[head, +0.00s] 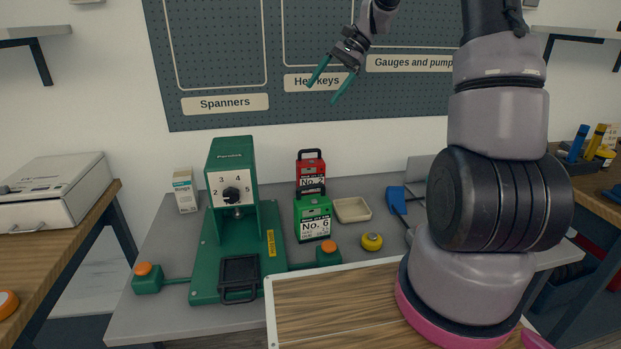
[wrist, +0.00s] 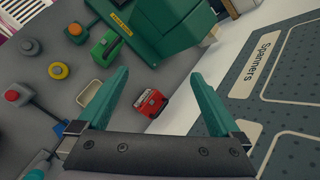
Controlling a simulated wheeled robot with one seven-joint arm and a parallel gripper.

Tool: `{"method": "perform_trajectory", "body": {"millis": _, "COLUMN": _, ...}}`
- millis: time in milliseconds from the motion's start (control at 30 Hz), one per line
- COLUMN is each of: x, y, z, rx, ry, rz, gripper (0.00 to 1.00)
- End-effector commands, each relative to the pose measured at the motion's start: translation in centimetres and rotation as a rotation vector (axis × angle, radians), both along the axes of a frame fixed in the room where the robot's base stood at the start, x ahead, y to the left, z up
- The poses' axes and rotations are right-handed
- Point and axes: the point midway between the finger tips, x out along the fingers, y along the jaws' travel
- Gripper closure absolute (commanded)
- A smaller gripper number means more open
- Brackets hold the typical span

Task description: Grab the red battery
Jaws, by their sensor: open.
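The red battery (head: 311,170) stands upright on the grey table, labelled No. 2, with a dark handle on top. In the head view its lower part is hidden behind the green battery (head: 313,219), labelled No. 6. In the wrist view the red battery (wrist: 150,103) lies between my two fingers, farther off, with the green battery (wrist: 107,48) to its upper left. My gripper (head: 333,92) is open and empty, raised in front of the pegboard, above the red battery and apart from it. It also shows in the wrist view (wrist: 161,98).
A green press-like machine (head: 231,168) stands left of the batteries. A beige tray (head: 352,210) sits to their right, with a yellow round thing (head: 372,241) in front. A white box (head: 185,190) stands behind left. The pegboard (head: 300,60) is on the wall behind.

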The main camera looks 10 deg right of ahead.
Motion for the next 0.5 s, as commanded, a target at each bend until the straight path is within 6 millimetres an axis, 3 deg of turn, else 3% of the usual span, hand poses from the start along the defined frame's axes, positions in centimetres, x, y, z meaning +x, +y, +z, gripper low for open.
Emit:
{"method": "perform_trajectory", "body": {"millis": 33, "x": 1.4, "y": -0.2, "z": -1.7, "rx": 0.041, "ry": 0.045, "rz": -0.019, "gripper": 0.00}}
{"method": "perform_trajectory", "body": {"millis": 200, "x": 5.2, "y": -0.5, "z": -6.5, "rx": 0.179, "ry": 0.177, "rz": -0.078, "gripper": 0.00}}
{"method": "perform_trajectory", "body": {"millis": 500, "x": 10.3, "y": -2.1, "z": -16.0, "rx": 0.448, "ry": 0.395, "rz": -0.200, "gripper": 0.00}}
